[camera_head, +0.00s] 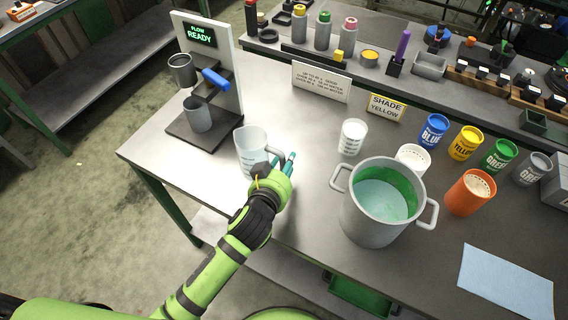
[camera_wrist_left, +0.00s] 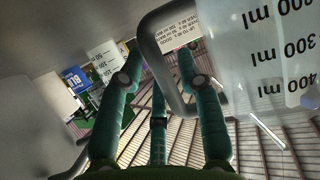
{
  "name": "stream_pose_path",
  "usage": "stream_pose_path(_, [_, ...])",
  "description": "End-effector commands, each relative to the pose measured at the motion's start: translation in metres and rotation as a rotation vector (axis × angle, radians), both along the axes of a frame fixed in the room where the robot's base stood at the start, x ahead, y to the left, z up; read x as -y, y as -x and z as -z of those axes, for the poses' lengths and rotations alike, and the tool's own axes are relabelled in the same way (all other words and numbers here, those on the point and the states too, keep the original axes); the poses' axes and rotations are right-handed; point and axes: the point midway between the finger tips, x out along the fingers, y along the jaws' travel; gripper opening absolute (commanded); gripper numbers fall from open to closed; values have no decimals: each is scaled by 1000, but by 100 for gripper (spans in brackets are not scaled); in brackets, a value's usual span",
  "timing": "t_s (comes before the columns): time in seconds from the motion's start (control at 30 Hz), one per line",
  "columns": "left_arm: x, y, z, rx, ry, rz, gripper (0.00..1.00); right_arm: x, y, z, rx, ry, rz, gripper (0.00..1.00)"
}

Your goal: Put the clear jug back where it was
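The clear jug (camera_head: 251,150) stands upright on the workbench, to the right of the dispenser's dark base plate. Its grey handle (camera_wrist_left: 163,60) and printed ml scale show close up in the left wrist view. My left gripper (camera_head: 287,163) is at the handle side of the jug. Its teal fingers (camera_wrist_left: 158,75) are straight and spread, with the handle bar between them, and they look open. Whether any finger touches the handle cannot be told. My right gripper is not in view.
The dispenser (camera_head: 214,75) reads "FLOW READY" and has a grey cup (camera_head: 197,115) on its base. A large pot (camera_head: 382,203) of pale green liquid, a white measuring cup (camera_head: 352,137) and several paint cans stand to the right. A blue cloth (camera_head: 507,282) lies at front right.

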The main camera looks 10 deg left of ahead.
Motion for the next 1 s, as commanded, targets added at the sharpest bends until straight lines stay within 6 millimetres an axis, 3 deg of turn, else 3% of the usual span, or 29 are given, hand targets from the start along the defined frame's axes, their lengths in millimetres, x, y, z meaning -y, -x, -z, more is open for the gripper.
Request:
stream_pose_path(0.43, [-1, 6, -4, 2, 1, 1, 45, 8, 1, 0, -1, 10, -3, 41])
stream_pose_path(1.0, [-21, 99, -42, 1, 0, 0, 45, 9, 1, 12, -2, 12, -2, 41])
